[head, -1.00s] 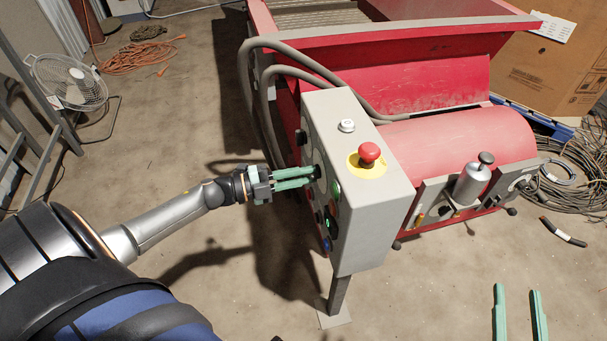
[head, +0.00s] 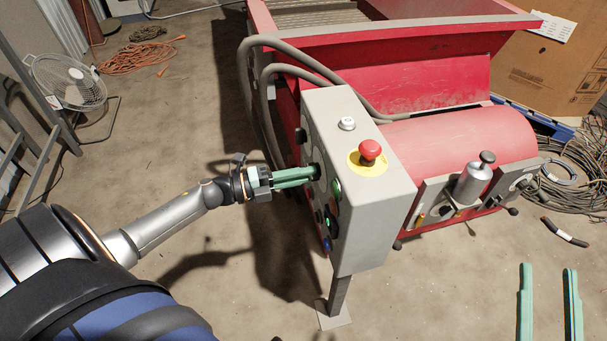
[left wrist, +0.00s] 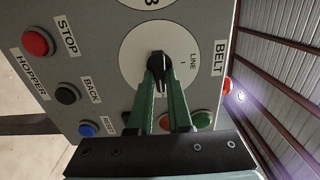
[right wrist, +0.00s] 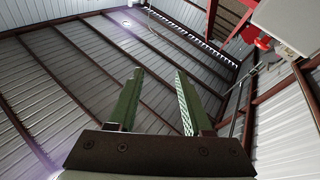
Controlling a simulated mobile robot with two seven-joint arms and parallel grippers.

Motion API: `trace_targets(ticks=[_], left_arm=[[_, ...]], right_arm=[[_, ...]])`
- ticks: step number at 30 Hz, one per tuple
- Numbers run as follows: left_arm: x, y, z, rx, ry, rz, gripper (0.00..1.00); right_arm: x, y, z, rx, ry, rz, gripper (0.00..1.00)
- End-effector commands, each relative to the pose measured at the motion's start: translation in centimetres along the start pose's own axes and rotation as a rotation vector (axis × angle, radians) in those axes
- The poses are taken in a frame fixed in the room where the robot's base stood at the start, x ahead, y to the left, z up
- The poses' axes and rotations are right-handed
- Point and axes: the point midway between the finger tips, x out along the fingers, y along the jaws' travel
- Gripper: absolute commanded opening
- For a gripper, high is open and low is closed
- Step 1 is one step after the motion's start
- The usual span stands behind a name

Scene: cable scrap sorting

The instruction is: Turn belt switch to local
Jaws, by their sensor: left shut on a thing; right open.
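The belt switch is a black knob (left wrist: 159,63) on a round pale dial plate (left wrist: 133,55), beside the BELT label (left wrist: 219,58) on the control box. The plate reads LINE and 1 to the right of the knob; its other markings are hidden or cut off. My left gripper (left wrist: 160,80) is shut on the knob, a green finger on each side. In the head view my left gripper (head: 314,172) reaches the box's left face, where the knob is mostly hidden. My right gripper (head: 548,267) is open and empty at lower right; its fingers also show in the right wrist view (right wrist: 160,75).
The grey control box (head: 375,215) stands on a post before the red machine (head: 465,145). A red emergency button (head: 369,150) is on top. STOP (left wrist: 38,40), BACK (left wrist: 68,94) and blue (left wrist: 88,129) buttons sit near the knob. Clear floor lies left of the box.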

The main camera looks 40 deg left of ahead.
Motion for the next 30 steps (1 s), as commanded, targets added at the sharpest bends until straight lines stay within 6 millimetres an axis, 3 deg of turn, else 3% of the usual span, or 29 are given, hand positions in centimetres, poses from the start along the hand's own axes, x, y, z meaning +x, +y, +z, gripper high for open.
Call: trace_targets(ticks=[5,6,14,22,26,28,30], left_arm=[[-0.1,0.1,0.1,0.0,-0.002,0.002,0.0],[-0.1,0.1,0.1,0.0,-0.002,0.002,0.18],[0.0,0.0,0.0,-0.001,-0.001,0.001,0.47],[-0.1,0.0,0.0,-0.001,-0.001,0.001,0.47],[-1.3,0.1,0.0,-0.002,0.0,0.004,0.47],[-2.4,0.1,0.0,-0.003,-0.002,0.005,0.47],[-3.9,0.1,0.0,-0.004,-0.003,0.006,0.47]], right_arm=[[0.0,0.0,0.0,0.0,-0.001,0.0,0.5],[0.0,0.0,0.0,0.0,-0.001,0.0,0.5],[-0.1,0.0,0.2,0.002,-0.009,-0.001,0.5],[-0.1,0.0,0.2,0.003,-0.011,-0.001,0.5],[-0.1,0.0,0.3,0.009,-0.025,-0.001,0.5],[-0.2,-0.1,0.8,0.016,-0.048,-0.001,0.5],[-0.7,-0.4,3.0,0.033,-0.125,-0.003,0.5]])
